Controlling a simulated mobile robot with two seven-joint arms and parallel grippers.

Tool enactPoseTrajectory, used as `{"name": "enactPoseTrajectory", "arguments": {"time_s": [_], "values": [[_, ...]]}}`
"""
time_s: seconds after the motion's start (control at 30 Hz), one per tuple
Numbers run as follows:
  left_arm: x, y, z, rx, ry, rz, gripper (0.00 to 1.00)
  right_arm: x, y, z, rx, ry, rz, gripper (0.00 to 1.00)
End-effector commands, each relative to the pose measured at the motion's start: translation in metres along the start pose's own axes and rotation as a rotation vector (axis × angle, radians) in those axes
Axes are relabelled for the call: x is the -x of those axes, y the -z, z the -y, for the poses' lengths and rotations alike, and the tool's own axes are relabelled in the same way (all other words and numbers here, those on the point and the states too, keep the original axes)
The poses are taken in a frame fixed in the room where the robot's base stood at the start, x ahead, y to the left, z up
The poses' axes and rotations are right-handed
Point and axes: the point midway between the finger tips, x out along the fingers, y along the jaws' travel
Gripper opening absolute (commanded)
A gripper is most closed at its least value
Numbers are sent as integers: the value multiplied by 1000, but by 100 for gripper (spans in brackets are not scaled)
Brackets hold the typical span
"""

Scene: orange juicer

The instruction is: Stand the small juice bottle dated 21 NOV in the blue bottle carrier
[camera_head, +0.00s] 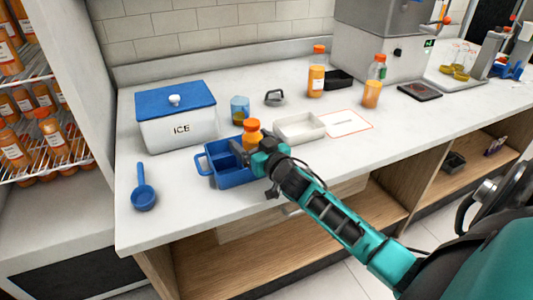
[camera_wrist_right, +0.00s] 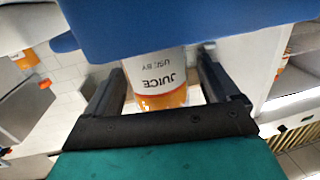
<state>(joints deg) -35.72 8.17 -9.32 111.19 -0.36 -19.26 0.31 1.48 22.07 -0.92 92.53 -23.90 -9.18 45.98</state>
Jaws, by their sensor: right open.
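The blue bottle carrier (camera_head: 226,177) stands on the counter near its front edge. A small orange juice bottle (camera_head: 251,131) with an orange cap stands upright at its right end. In the right wrist view the bottle (camera_wrist_right: 158,85) is upside down in the picture, with "JUICE" and "USE BY" on its label; the date is hidden. The blue carrier wall (camera_wrist_right: 190,25) covers its lower part. My right gripper (camera_head: 262,158) is at the bottle; in the wrist view its open fingers (camera_wrist_right: 160,88) stand either side of it with gaps. My left gripper is out of view.
A white ICE box (camera_head: 178,130) with a blue lid and a blue scoop (camera_head: 144,198) are left. A bottle shelf (camera_head: 40,140) is far left.

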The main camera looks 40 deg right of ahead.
Motion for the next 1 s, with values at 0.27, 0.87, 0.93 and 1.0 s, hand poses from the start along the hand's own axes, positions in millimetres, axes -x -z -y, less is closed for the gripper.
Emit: {"name": "enactPoseTrajectory", "arguments": {"time_s": [0.27, 0.87, 0.93, 1.0], "values": [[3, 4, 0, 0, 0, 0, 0, 54, 0, 0, -3, -1, 3, 89], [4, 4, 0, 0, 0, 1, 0, 137, -63, 40, 28, 45, 169, 89], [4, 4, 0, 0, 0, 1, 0, 163, -99, 68, 49, 89, 277, 89], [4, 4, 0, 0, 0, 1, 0, 191, -130, 96, 70, 141, 375, 89]]}}
